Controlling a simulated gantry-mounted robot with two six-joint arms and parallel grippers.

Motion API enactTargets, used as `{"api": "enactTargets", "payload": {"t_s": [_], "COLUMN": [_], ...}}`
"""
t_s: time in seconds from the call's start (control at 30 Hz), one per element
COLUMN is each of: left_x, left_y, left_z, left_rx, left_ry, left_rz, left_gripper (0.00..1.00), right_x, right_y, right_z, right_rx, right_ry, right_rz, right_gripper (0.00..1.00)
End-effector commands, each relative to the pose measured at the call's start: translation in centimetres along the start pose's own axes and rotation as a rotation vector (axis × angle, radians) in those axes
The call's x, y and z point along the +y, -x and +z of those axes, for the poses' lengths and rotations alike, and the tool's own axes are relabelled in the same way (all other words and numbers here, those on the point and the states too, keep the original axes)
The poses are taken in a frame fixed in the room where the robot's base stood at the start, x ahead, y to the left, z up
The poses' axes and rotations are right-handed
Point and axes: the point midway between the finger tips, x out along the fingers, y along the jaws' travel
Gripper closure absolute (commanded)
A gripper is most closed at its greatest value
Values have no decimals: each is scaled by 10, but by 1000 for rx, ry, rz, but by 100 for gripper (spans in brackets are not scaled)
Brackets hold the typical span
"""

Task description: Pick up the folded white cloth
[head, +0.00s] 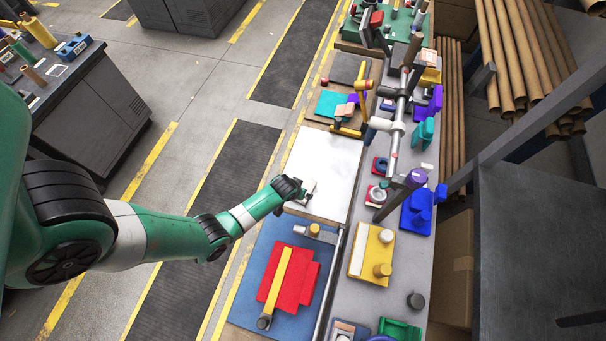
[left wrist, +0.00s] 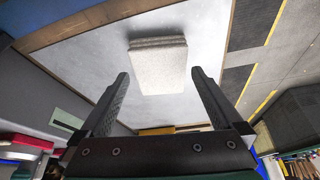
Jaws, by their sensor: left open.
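The folded white cloth (left wrist: 160,68) lies as a small, thick, layered pad on a pale board in the left wrist view. In the head view the pale board (head: 326,160) lies on the bench, and the cloth is mostly hidden beside my gripper there. My left gripper (head: 302,190) is over the lower left part of this board. In the left wrist view my left gripper (left wrist: 161,76) is open. Its two fingers point toward the cloth, one to each side in the picture, with nothing held between them. I cannot tell the exact height above the cloth. My right gripper is not in view.
A blue mat (head: 247,300) with red felt (head: 303,283) lies nearer on the bench. A metal rail (head: 326,285) runs along its right. A yellow block (head: 360,254) and blue parts (head: 412,213) stand to the right. Tools and a teal pad (head: 327,104) lie beyond the board.

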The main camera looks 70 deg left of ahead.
Motion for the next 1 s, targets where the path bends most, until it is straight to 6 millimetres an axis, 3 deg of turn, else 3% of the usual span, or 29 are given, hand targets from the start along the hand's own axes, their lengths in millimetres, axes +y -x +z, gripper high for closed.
{"api": "enactTargets", "payload": {"t_s": [0.03,0.13,0.43,0.9,1.0], "left_x": [0,0,0,0,0], "left_y": [-18,-31,-34,-34,-34], "left_z": [4,3,0,0,0], "left_rx": [0,-2,0,0,0], "left_ry": [0,0,0,0,0], "left_rz": [0,0,0,0,0], "left_gripper": [0,0,0,83,85], "right_x": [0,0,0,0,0], "right_y": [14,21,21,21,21], "right_z": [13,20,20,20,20], "right_rx": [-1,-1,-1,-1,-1], "right_ry": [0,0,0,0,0], "right_rz": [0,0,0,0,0], "right_gripper": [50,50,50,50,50]}}
